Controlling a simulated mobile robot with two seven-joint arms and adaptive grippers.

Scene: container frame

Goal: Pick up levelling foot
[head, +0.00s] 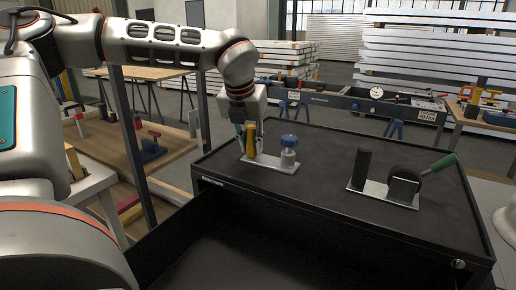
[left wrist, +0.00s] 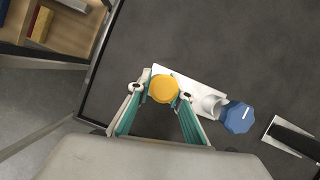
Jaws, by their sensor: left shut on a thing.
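A yellow upright piece (head: 250,139) stands at the left end of a small pale plate (head: 270,164) on the black cabinet top. From above, its round yellow head shows in the left wrist view (left wrist: 163,88). The pictures do not settle whether it is the levelling foot. My left gripper (head: 247,148) reaches down from above and is shut on this piece, with a green-lined finger on each side. The piece appears still at the plate; its lower end is hidden. A blue-knobbed grey piece (head: 289,150) stands beside it on the same plate. My right gripper is not in view.
On the cabinet top (head: 325,195), another metal plate to the right carries a black cylinder (head: 361,168) and a black wheel-like part (head: 403,186) with a green handle (head: 443,163). An open black drawer (head: 235,240) lies in front. The middle of the top is clear.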

